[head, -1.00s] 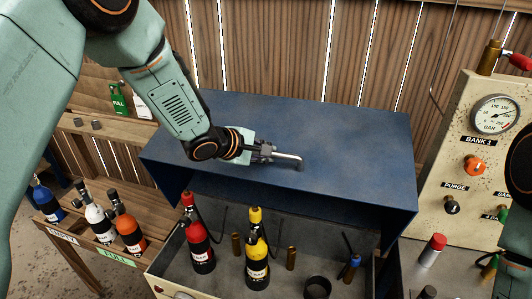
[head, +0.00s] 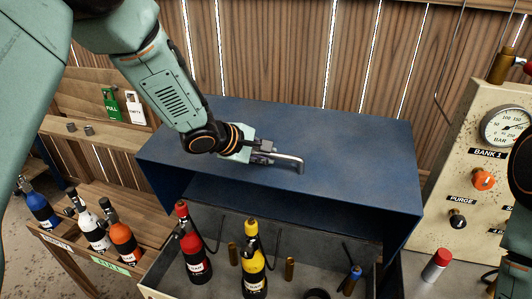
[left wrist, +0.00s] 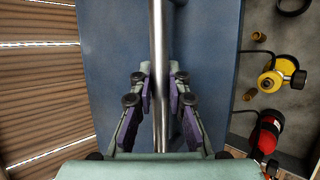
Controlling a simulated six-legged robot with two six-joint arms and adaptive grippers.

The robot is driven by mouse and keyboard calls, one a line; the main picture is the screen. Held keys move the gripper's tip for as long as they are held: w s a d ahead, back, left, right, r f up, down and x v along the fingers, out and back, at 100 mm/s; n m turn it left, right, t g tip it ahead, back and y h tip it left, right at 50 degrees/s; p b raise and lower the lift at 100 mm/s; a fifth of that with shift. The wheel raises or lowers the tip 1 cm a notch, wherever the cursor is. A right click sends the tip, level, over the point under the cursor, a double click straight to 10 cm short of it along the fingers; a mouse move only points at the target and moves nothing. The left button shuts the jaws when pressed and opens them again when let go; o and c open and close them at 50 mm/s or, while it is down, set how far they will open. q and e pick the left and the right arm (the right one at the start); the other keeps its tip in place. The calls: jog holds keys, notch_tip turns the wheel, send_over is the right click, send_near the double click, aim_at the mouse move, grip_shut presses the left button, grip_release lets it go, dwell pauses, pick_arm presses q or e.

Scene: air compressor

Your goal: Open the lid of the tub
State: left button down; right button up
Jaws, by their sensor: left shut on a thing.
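The tub (head: 218,281) is a grey box at the bottom of the head view. Its blue lid (head: 350,140) stands raised above it, with the tub's front open and its inside showing. A metal bar handle (head: 290,158) is on the lid's outer face; it also runs up the middle of the left wrist view (left wrist: 158,35). My left gripper (head: 266,152) is shut on this handle. In the left wrist view its fingers (left wrist: 160,88) lie on both sides of the bar. My right gripper is not in view.
A red bottle (head: 194,255) and a yellow bottle (head: 252,270) stand in the tub. A wooden rack at left holds blue, white and orange bottles (head: 123,242). A gauge panel (head: 455,185) stands at right. A plank wall (head: 270,50) is close behind the lid.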

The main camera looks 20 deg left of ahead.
pick_arm(q)
jog(key=c, duration=1.3)
grip_release()
jog(key=shift+s+r, duration=0.1)
jog(key=shift+s, duration=0.1)
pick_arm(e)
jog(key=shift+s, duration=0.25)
pick_arm(q)
jog(key=shift+w, duration=0.1)
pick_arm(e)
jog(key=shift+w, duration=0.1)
pick_arm(q)
jog(key=shift+s+a+r, duration=0.25)
jog(key=v, duration=1.1)
jog(key=shift+s, duration=0.1)
